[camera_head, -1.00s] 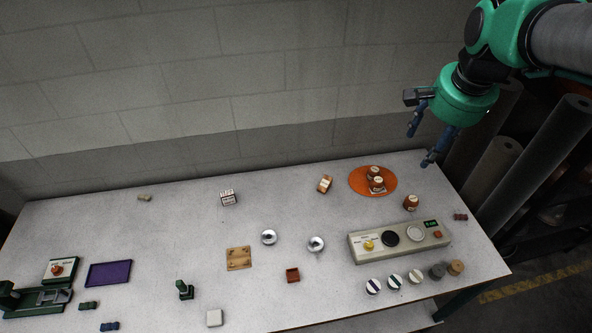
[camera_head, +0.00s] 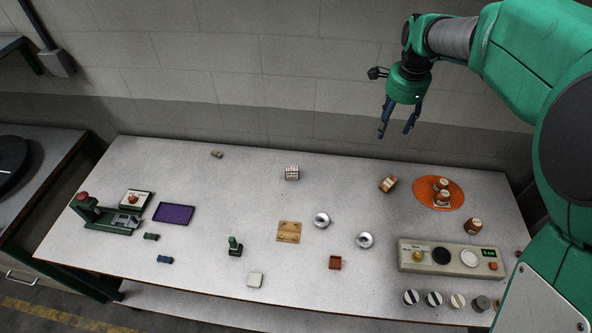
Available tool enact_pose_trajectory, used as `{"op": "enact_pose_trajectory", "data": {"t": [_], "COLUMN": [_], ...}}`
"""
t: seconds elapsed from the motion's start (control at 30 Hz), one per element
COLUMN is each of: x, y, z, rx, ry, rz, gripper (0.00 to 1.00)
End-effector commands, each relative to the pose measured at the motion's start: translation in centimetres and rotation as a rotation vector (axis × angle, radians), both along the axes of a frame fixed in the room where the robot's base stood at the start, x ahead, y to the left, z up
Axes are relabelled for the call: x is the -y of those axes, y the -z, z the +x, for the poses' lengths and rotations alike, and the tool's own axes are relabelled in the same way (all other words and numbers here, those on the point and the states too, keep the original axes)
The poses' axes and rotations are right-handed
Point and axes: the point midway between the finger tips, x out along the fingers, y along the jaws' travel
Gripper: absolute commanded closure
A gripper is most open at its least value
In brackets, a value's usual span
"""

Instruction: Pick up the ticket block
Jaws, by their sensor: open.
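A small white block with dark printed markings (camera_head: 292,173) stands at the back middle of the table. It looks like the ticket block, though its print is too small to read. My gripper (camera_head: 394,132) hangs in the air at the back right, fingers pointing down, open and empty. In the picture it is to the right of the block and higher, clearly apart from it. Nothing covers the block.
A tipped brown jar (camera_head: 388,184) and an orange disc (camera_head: 455,202) with jars lie right of the block. Two silver domes (camera_head: 321,220) and a wooden plate (camera_head: 289,232) are in front. A control panel (camera_head: 453,273) is front right. The table left of the block is mostly clear.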

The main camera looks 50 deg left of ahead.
Motion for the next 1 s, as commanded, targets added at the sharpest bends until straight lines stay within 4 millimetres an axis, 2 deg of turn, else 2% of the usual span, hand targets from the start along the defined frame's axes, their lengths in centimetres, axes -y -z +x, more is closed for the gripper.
{"op": "enact_pose_trajectory", "data": {"t": [0.03,0.2,0.37,0.6,0.8,1.0], "x": [-1.8,-7.3,-12.2,-19.0,-23.8,-26.6], "y": [1.1,4.4,7.9,13.6,18.4,21.6], "z": [-0.5,-2.1,-4.3,-8.4,-12.4,-15.3], "rx": [-0.009,-0.033,-0.054,-0.081,-0.097,-0.106], "ry": [0.003,0.034,0.063,0.108,0.144,0.169], "rz": [-0.004,-0.016,-0.029,-0.054,-0.074,-0.088], "gripper": [0.41,0.41,0.41,0.41,0.41,0.41]}}
